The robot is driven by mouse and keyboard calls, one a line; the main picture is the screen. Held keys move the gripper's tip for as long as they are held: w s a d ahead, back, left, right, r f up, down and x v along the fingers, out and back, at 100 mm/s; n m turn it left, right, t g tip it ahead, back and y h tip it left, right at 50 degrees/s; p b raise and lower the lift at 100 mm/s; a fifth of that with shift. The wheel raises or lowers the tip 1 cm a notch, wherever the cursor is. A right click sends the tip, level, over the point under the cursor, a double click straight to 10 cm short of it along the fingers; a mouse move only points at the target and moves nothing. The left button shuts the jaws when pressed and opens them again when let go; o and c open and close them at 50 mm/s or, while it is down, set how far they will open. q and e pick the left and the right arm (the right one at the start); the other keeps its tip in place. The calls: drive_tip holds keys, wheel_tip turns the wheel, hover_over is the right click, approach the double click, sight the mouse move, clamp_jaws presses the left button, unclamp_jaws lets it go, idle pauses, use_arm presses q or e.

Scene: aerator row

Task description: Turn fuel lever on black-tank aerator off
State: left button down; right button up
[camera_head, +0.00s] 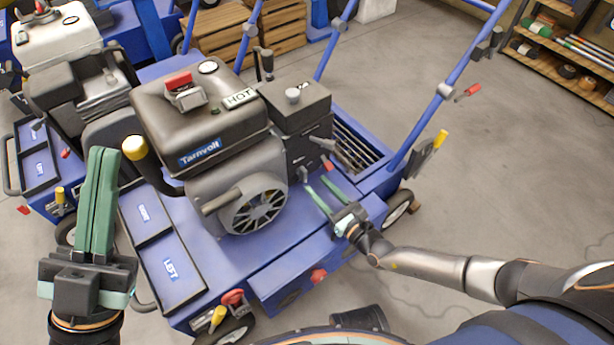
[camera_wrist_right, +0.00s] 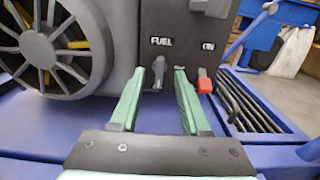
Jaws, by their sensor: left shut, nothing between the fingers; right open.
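The black-tank aerator (camera_head: 200,120) stands in the middle of the head view, with a blue deck and a grey engine. Its grey fuel lever (camera_wrist_right: 158,72) hangs roughly straight down under the FUEL label in the right wrist view. My right gripper (camera_wrist_right: 158,88) is open, with one green finger on each side of the lever as seen there; I cannot tell whether either touches it. It also shows in the head view (camera_head: 321,188), low in front of the engine's side panel. My left gripper (camera_head: 103,152) is shut and empty, pointing up at the left, away from the lever.
A red switch (camera_wrist_right: 204,80) sits just right of the right gripper's right finger. The spoked engine fan (camera_wrist_right: 50,55) is to the left. A white-tank aerator (camera_head: 60,40) stands behind at left. Blue handle bars (camera_head: 440,100) rise at right. Open floor lies beyond.

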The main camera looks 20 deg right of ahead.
sight(306, 174)
drive_tip(key=b+x, duration=0.1)
drive_tip(key=x, duration=0.4)
drive_tip(key=shift+w+a, duration=0.1)
drive_tip(key=shift+w, duration=0.2)
clamp_jaws()
